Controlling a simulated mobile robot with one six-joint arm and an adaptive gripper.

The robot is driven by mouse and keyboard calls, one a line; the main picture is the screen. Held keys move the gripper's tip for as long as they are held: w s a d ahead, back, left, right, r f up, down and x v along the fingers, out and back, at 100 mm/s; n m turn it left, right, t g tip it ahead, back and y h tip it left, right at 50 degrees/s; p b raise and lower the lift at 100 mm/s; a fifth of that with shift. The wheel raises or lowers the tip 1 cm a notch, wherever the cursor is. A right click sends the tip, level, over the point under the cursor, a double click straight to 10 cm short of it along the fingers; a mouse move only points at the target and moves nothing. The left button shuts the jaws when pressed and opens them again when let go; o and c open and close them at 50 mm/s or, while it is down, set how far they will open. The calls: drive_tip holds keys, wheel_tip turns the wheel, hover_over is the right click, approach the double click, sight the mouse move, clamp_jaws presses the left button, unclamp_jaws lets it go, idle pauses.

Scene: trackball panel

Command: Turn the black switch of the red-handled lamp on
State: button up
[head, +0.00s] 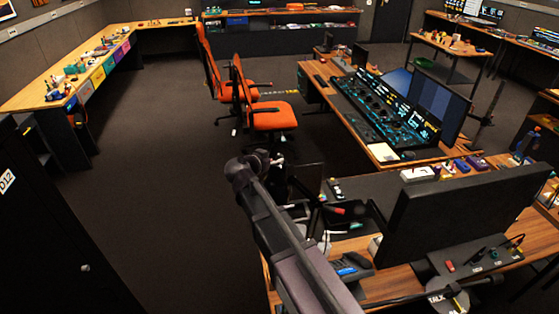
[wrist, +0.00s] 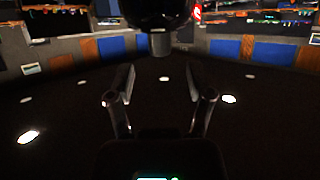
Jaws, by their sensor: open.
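In the wrist view my gripper (wrist: 160,80) is open, with its two fingers apart and nothing between them. A dark rounded shape with a short grey stub (wrist: 160,43) shows at the top of that view; I cannot tell what it is. In the head view a small red piece (head: 338,210) shows at a dark slim arm above the near desk, right of my arm. It may be the red handle of the lamp, but I cannot be sure. The black switch cannot be made out in either view. My gripper is hard to tell from the dark shapes in the head view.
The near desk (head: 400,283) carries a large dark monitor (head: 458,216) and a blue handset (head: 350,264). A control console (head: 385,106) stands behind it. Orange chairs (head: 267,116) stand beyond my arm. Carpeted floor (head: 170,190) is clear on the left.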

sight(278, 157)
drive_tip(key=shift+b+x, duration=0.75)
drive_tip(key=shift+x, duration=1.75)
